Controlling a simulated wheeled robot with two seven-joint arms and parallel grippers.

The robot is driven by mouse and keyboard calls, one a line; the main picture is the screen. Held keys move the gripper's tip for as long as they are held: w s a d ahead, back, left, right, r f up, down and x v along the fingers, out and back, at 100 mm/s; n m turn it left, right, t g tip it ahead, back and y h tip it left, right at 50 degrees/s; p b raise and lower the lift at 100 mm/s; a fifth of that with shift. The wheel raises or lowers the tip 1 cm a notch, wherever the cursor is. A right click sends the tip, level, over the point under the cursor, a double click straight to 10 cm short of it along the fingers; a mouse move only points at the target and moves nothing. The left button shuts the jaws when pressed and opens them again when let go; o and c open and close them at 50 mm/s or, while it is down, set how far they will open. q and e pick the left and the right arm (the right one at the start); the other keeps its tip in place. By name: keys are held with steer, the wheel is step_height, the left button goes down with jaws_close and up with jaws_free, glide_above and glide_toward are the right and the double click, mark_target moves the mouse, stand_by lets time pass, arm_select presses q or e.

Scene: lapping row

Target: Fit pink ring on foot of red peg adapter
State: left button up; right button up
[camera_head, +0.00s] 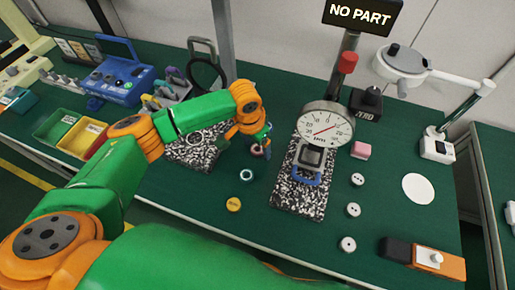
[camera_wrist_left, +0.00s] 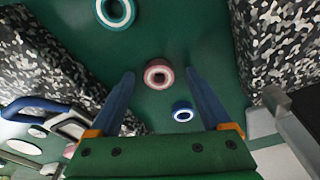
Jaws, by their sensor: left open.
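In the head view the left gripper (camera_head: 264,141) is low over the bench, partly covering the pink ring (camera_head: 257,150). A small blue ring (camera_wrist_left: 182,111) lies nearer the palm. A teal ring (camera_head: 246,175) lies toward the front of the bench. I cannot make out the red peg adapter. My right gripper is not in view.
A dial gauge (camera_head: 325,127) stands over a speckled plate (camera_head: 296,200) just right of the gripper. Another speckled plate (camera_head: 190,155) lies to the left. A yellow disc (camera_head: 233,204) and several white discs lie nearby. A pink block (camera_head: 361,150) sits right of the gauge.

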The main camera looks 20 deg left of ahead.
arm_select(q)
steer(key=shift+s+r, duration=0.1)
jaws_close()
